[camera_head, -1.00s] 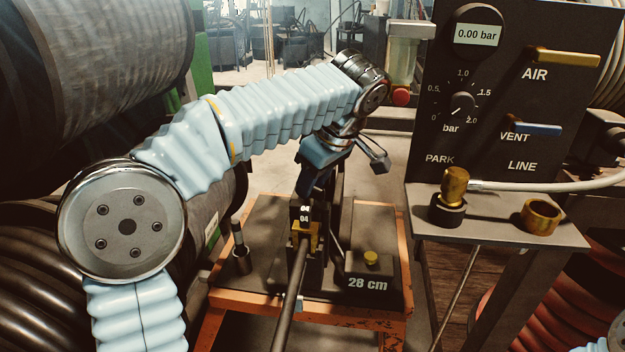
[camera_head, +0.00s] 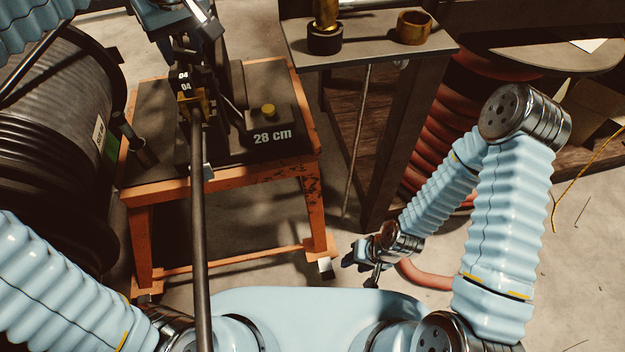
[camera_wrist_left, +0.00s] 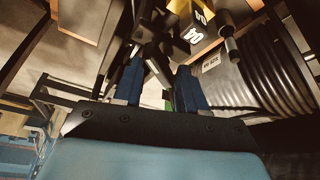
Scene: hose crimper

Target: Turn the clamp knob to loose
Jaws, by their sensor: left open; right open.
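The crimper (camera_head: 235,85) stands on the orange-edged stand at the left. A brass-yellow knob (camera_head: 268,110) sits on its block marked "28 cm"; I cannot tell whether it is the clamp knob. A dark hose or rod (camera_head: 199,220) runs from a yellow holder (camera_head: 192,106) below the "04" labels towards me. My left gripper (camera_head: 188,42) is open above and behind those labels, partly cut off by the top edge. In the left wrist view its two blue fingers (camera_wrist_left: 160,85) are apart, with dark machine parts beyond them. My right gripper (camera_head: 362,256) is low, right of the stand, open and empty.
A shelf (camera_head: 365,45) with brass fittings (camera_head: 413,28) stands to the right of the crimper. Red hose coils (camera_head: 450,140) lie behind its leg. A black hose reel (camera_head: 60,130) flanks the stand's left side. Bare floor shows at the right.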

